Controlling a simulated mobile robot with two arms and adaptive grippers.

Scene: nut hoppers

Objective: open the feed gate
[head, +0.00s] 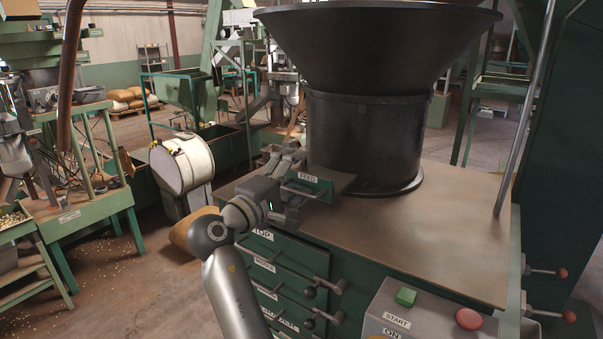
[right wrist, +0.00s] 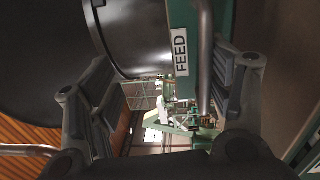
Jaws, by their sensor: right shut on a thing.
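The feed gate (head: 335,179) is a green plate with a white FEED label, at the foot of the big black hopper (head: 365,130). It sticks out to the left of the hopper's base, above the cabinet top. Its FEED label and a grey bar handle (right wrist: 205,60) show close up in the right wrist view. My right gripper (head: 291,190) is at the plate's outer end, shut on the handle. In the right wrist view its fingers (right wrist: 165,90) stand on both sides, the right one nearest the bar. How far the plate reaches into the hopper is hidden. My left gripper is not in view.
The cabinet top (head: 440,230) is bare to the right of the hopper. Labelled drawers with handles (head: 310,292) face front, below my gripper. A control box (head: 400,315) with a green START button and a red button stands at the front. A white drum (head: 182,163) is at left.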

